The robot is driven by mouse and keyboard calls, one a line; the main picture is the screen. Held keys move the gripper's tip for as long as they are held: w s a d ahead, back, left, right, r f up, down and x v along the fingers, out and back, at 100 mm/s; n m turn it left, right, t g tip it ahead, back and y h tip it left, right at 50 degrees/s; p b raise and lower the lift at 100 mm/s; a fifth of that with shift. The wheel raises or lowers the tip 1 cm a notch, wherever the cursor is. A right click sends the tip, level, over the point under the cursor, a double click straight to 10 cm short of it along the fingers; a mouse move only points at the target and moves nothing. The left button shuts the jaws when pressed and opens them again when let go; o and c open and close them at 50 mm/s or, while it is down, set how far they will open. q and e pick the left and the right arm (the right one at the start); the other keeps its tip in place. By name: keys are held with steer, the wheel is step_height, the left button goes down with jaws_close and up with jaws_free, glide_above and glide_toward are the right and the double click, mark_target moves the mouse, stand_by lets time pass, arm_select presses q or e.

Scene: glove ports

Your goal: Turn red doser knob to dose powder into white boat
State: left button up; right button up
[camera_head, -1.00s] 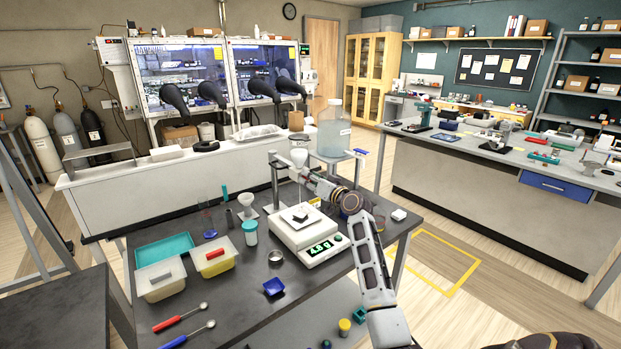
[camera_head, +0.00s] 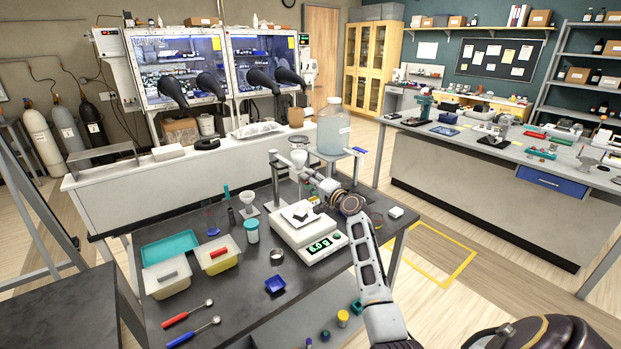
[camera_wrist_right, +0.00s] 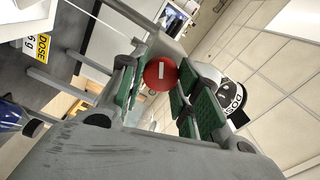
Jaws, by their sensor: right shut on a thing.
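The red doser knob (camera_wrist_right: 160,74) is a round disc with a short white mark. In the right wrist view it sits between the green finger pads of my right gripper (camera_wrist_right: 163,88), which is shut on it. In the head view my right gripper (camera_head: 307,174) reaches in beside the doser's stand, above the balance; the knob is hidden there. The doser's funnel-shaped hopper (camera_head: 299,157) tops the stand. The white boat (camera_head: 298,212) appears to lie on the pan of the white balance (camera_head: 318,246), with a dark patch at it. The green display is too small to read surely. My left gripper is out of view.
A large clear bottle (camera_head: 333,130) stands behind the doser. Yellow tubs (camera_head: 217,262), a teal tray (camera_head: 170,248), a blue dish (camera_head: 275,285) and two spoons (camera_head: 187,316) lie on the dark table left of the balance. A yellow "DOSE" label (camera_wrist_right: 40,50) shows in the wrist view.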

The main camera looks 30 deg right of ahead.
steer(key=shift+d+m, duration=0.1)
steer(key=shift+m, duration=0.4)
steer(key=o, duration=1)
steer(key=shift+s, duration=0.2)
steer(key=s, duration=1.1)
steer(key=shift+s+d, duration=0.3)
steer(key=shift+d, duration=0.15)
